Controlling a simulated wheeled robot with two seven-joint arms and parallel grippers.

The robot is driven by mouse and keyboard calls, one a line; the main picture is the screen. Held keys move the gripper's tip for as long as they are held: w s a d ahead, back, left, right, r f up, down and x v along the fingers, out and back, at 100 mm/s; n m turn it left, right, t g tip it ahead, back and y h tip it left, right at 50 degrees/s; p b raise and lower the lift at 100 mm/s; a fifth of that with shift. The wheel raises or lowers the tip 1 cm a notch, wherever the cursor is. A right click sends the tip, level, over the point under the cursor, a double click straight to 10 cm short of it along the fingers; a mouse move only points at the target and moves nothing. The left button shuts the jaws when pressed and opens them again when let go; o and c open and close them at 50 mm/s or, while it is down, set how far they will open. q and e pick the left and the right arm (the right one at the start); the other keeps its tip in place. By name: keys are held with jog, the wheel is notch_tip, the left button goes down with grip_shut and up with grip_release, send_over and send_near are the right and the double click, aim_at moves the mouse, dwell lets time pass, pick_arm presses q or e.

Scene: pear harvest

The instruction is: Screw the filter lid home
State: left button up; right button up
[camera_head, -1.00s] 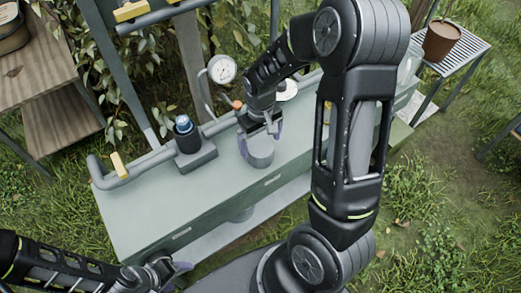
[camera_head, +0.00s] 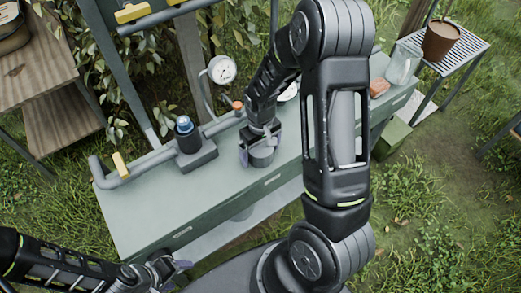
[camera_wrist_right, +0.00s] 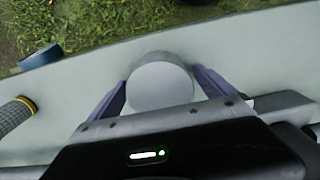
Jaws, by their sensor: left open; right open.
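A round grey lid-like piece (camera_head: 262,157) is on the green bench top below my right gripper (camera_head: 260,145). In the right wrist view the grey disc (camera_wrist_right: 160,86) lies between the two purple-grey fingers of my right gripper (camera_wrist_right: 161,93), which are open around it. Whether they touch it I cannot tell. A dark holder (camera_head: 196,156) with a blue-topped dark cylinder (camera_head: 187,138) upright in it stands to the left on the bench. My left gripper (camera_head: 172,268) is open and empty at the front, low in the head view.
A grey pipe (camera_head: 140,167) with yellow handles runs along the back of the bench (camera_head: 150,205). A pressure gauge (camera_head: 221,69) stands behind. A glass jar (camera_head: 404,64) and brown block (camera_head: 379,88) are at the right end.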

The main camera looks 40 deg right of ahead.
aim_at(260, 147)
jog(key=shift+c, duration=0.5)
jog(key=c, duration=1.3)
jog(key=shift+r, duration=0.1)
notch_tip(260, 147, up, 10)
jog(key=shift+f+b, duration=0.1)
jog(key=shift+b, duration=0.4)
